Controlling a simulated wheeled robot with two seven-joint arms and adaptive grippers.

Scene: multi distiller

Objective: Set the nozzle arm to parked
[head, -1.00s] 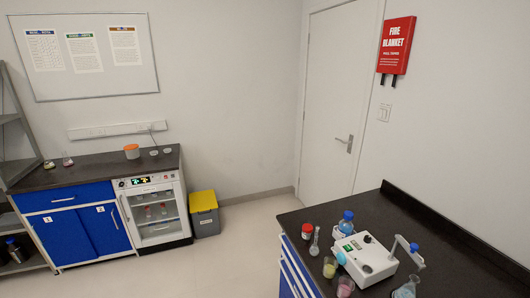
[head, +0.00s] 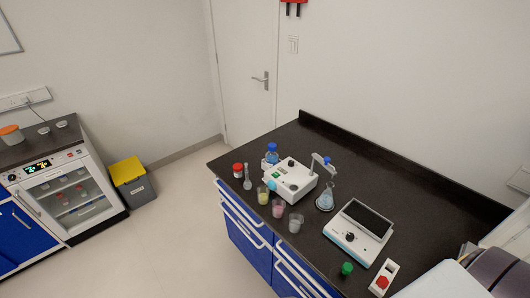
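A white box-shaped device (head: 291,180) with a dark knob and a small green display stands on the dark bench. A grey nozzle arm (head: 319,161) rises at its right end and reaches out to the right. Its outer end, by a blue part (head: 327,160), is above a conical flask (head: 326,196) holding pale blue liquid. The flask stands on a round base beside the device. I cannot tell the arm's exact angle at this size. Neither of my grippers is in view.
A blue-capped bottle (head: 271,154), a red-capped jar (head: 238,169) and several beakers, one with pink liquid (head: 278,208), crowd the device's left and front. A white instrument with a dark screen (head: 367,221) stands to its right. Open floor (head: 185,215) lies left of the bench.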

